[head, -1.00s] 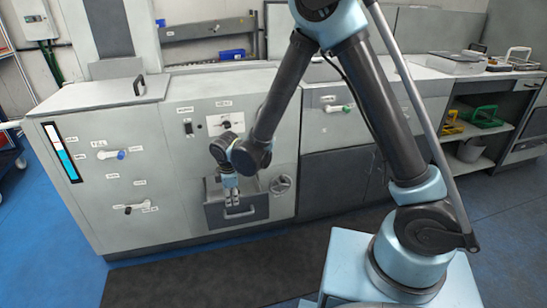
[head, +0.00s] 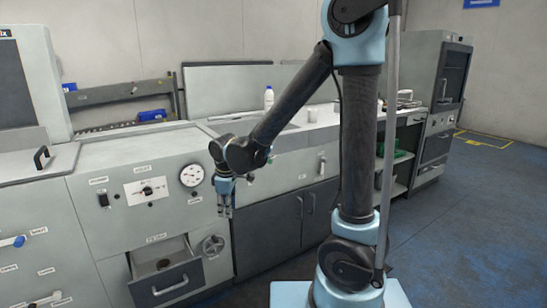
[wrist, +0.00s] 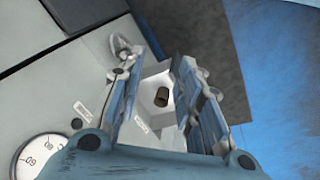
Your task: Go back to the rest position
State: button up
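My gripper (head: 227,210) hangs with its fingers pointing down in front of the grey cabinet, to the right of the gauge and above and to the right of the open drawer (head: 168,281). It is apart from the drawer and holds nothing. In the wrist view my gripper (wrist: 153,75) has its two fingers spread, with an empty gap between them.
The grey cabinet (head: 125,220) carries a round gauge (head: 191,175), a rotary switch (head: 147,190) and a handwheel (head: 213,245). Low cupboards (head: 285,222) stand to its right. Blue floor (head: 460,225) is clear at the right.

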jog(key=s+d+r+m, duration=0.1)
jog(key=d+r+m, duration=0.25)
jog(key=d, duration=0.65)
jog(key=s+d+r+m, duration=0.15)
jog(key=d+m, duration=0.25)
jog(key=d, duration=0.7)
jog(key=s+d+f+m, duration=0.2)
jog(key=s+d+m, duration=0.6)
jog(key=s+d, duration=0.3)
jog(key=shift+s+d+f+m+h, duration=0.25)
jog(key=shift+d+f+m+h, duration=0.15)
jog(key=shift+d, duration=1.45)
jog(key=shift+a, duration=0.1)
